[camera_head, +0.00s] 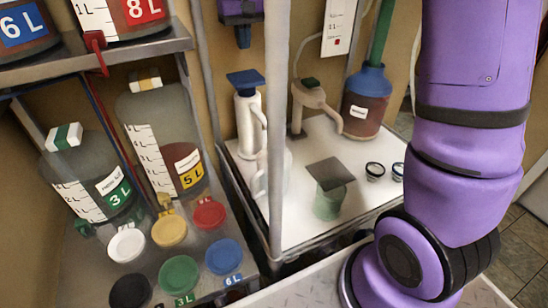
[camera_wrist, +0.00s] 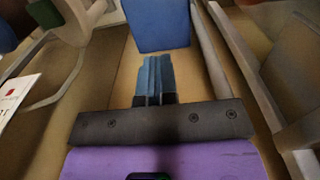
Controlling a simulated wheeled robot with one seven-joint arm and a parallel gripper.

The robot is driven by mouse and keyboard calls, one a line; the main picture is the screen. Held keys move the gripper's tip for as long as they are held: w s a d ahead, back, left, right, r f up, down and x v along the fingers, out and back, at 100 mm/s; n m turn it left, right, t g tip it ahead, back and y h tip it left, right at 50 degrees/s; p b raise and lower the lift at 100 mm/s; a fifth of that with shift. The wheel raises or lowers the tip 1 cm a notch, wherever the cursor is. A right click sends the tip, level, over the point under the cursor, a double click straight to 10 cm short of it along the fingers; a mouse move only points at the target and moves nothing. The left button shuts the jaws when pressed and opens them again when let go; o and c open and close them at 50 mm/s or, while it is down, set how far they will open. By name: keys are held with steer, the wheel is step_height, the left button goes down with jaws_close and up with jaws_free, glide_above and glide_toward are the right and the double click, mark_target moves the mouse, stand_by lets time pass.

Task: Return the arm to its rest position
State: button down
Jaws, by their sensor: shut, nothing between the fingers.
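My purple arm (camera_head: 460,110) fills the right side of the head view and bends at a dark-banded joint low in the picture. My gripper (camera_head: 243,44) shows at the top edge of the head view, pointing down above the blue top (camera_head: 245,78) of a white pump bottle. In the wrist view, my gripper (camera_wrist: 154,62) has its fingers together, shut and empty. A blue block-like surface (camera_wrist: 157,22) lies beyond the fingertips, and a gap shows between in the head view. The links between my gripper and the near arm are out of view.
A metal post (camera_head: 276,130) stands right of the pump bottle. A green-capped pump (camera_head: 310,100), a blue-topped jug (camera_head: 366,100) and a green jar (camera_head: 328,200) share the white table (camera_head: 290,215). Shelves (camera_head: 110,55) with labelled buckets and coloured lids stand left.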

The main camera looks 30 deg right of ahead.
stand_by(0.5)
steer(key=s+d+r+t, duration=0.1)
steer(key=s+d, duration=0.1)
steer(key=s, duration=0.9)
steer(key=s+d+r+t, duration=0.1)
steer(key=s+d+t, duration=0.1)
steer(key=s, duration=0.9)
steer(key=s+d+r+t, duration=0.2)
steer(key=s+d, duration=0.1)
steer(key=s, duration=0.8)
